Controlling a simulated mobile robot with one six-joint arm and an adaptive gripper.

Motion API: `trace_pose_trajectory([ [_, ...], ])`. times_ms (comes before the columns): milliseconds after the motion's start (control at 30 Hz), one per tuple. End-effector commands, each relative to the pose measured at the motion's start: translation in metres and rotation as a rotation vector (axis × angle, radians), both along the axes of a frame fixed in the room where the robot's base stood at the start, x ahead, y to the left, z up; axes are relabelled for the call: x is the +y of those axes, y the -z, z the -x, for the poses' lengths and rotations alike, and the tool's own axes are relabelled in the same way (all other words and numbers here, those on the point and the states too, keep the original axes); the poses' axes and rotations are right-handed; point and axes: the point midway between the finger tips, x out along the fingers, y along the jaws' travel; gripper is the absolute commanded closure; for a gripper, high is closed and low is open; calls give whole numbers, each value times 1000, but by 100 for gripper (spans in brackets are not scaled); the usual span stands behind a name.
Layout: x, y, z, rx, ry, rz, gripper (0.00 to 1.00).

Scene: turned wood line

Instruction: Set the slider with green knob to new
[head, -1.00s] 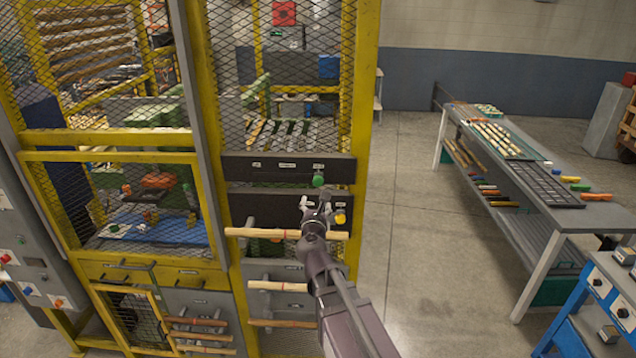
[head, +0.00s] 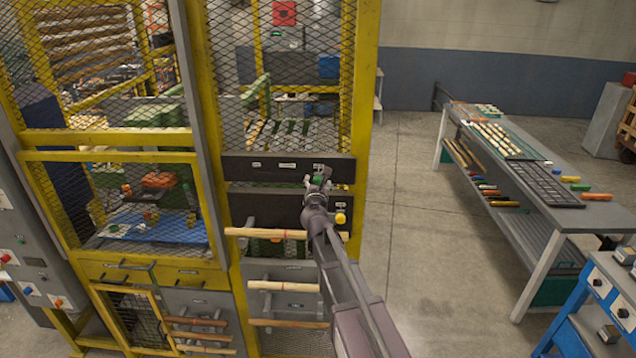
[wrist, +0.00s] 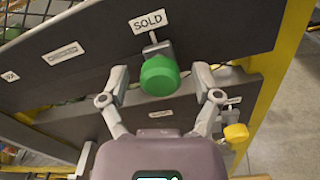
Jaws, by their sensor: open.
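The green knob (wrist: 160,76) sits on a stem at the right end of a dark slider panel (wrist: 95,45). It stands directly under the label SOLD (wrist: 147,21). Two more labels are farther left on the panel: a middle one (wrist: 63,54) and a left one (wrist: 10,77), both too small to read surely. My gripper (wrist: 161,76) is open, with one finger on each side of the green knob; I cannot tell whether either touches it.
A second slider with a yellow knob (wrist: 236,134) is just below, close to my right finger; it also shows in the head view (head: 340,218). A yellow mesh frame (head: 362,120) surrounds the panels.

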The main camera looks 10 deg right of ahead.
Motion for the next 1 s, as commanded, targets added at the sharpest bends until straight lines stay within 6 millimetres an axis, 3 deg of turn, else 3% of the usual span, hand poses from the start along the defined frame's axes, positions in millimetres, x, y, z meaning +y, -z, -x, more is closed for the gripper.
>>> trace_pose_trajectory([
  [333,0,0,-2,0,0,0,19],
  [600,0,0,-2,0,0,0,99],
  [1000,-2,0,-4,0,7,1,100],
])
